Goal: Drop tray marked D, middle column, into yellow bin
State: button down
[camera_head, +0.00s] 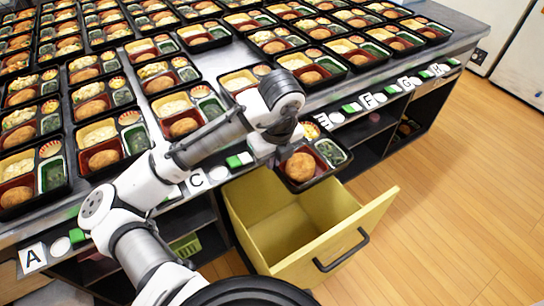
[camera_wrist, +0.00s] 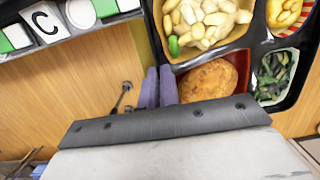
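A black bento tray (camera_head: 326,176) with a round brown patty and green vegetables hangs past the counter edge, above the back right part of the yellow bin. In the wrist view, the tray (camera_wrist: 254,62) fills the upper right. My gripper (camera_wrist: 158,88) has its two purple-grey fingers close together at the tray's left edge, and they appear closed on its rim. In the head view, my gripper (camera_head: 280,150) is partly hidden by my wrist. The yellow bin (camera_head: 350,232) is pulled open like a drawer and its visible inside is empty. The D label is not visible, apparently behind my arm.
Many similar trays stand in columns on the metal counter (camera_head: 205,65). Its front edge carries labels A (camera_head: 32,258), C (camera_head: 195,181), E (camera_head: 324,121), and others with green and white switches. Dark shelves lie below. The wooden floor (camera_head: 460,190) at right is clear.

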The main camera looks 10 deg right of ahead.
jog(key=shift+f, duration=0.55)
jog(key=c, duration=1.6)
grip_release()
jog(key=shift+o, duration=0.2)
notch_tip(320, 180, up, 14)
jog(key=s, duration=0.2)
jog(key=shift+d, duration=0.3)
jog(key=shift+f, duration=0.15)
